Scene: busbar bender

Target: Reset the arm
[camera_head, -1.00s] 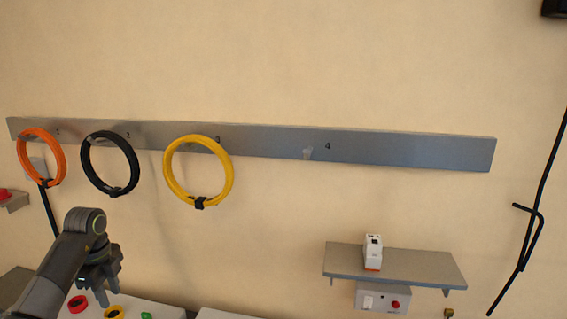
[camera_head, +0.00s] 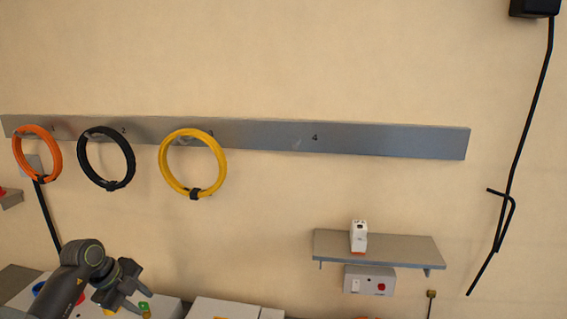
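My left arm comes in at the lower left of the head view, with its dark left gripper (camera_head: 136,299) pointing down and to the right. Its two fingers are spread apart, with nothing seen between them. It is in front of the white-topped surface below the wall rail and touches none of the hanging rings. My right gripper does not show in the head view.
A grey wall rail (camera_head: 390,141) carries an orange ring (camera_head: 17,153), a black ring (camera_head: 128,158) and a yellow ring (camera_head: 221,165); position 4 is empty. A shelf (camera_head: 405,249) holds a white breaker (camera_head: 359,237). A switch box (camera_head: 369,280) sits below. Black cable (camera_head: 517,165) hangs right.

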